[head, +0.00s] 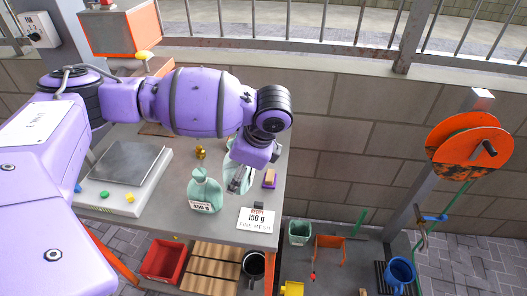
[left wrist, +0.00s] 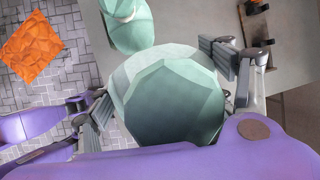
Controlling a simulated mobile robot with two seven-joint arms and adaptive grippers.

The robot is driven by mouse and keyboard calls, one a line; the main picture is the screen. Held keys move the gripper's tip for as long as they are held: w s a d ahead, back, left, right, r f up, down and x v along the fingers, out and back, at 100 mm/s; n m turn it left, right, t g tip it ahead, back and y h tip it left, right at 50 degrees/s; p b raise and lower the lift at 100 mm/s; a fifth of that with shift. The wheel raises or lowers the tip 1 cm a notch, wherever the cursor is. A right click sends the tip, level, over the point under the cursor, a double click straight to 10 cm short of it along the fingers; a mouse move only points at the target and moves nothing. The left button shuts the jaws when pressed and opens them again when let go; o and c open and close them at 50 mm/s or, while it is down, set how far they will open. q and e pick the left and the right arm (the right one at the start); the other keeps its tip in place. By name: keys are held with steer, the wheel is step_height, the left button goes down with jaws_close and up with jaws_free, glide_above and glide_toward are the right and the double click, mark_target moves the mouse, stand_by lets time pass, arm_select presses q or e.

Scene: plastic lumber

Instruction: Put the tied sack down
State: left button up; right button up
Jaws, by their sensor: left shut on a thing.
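My left gripper (head: 238,184) is over the right part of the grey workbench (head: 165,212), pointing down. It is shut on a pale green sack (head: 230,177), mostly hidden behind the gripper in the head view. In the left wrist view this sack (left wrist: 170,100) fills the middle between the gripper's fingers (left wrist: 165,75). I cannot tell whether its bottom touches the bench. A second pale green sack (head: 204,188) with a tied neck and a "450 g" label stands upright on the bench, just left of the gripper. My right gripper is not in view.
A scale (head: 125,165) sits on the bench's left side. A "150 g" recipe card (head: 257,219) is at the front right, with a small brush-like block (head: 269,178) behind it. A red bin (head: 164,261) and a dark mug (head: 253,265) are below.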

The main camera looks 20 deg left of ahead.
arm_select(q)
steer(key=w+a+f, duration=0.1)
steer(key=f, duration=0.1)
steer(key=w+a+f, duration=0.1)
steer(key=w+f, duration=0.1)
steer(key=w+a+f+b, duration=0.1)
steer(key=w+f, duration=0.1)
steer(key=shift+a+f, duration=0.1)
steer(key=shift+f, duration=0.1)
step_height(320, 180, down, 3)
steer(key=shift+w+f, duration=0.1)
steer(key=shift+w, duration=0.05)
steer(key=o, duration=1.3)
steer(key=shift+f, duration=0.1)
steer(key=o, duration=0.3)
steer(key=shift+o, duration=0.2)
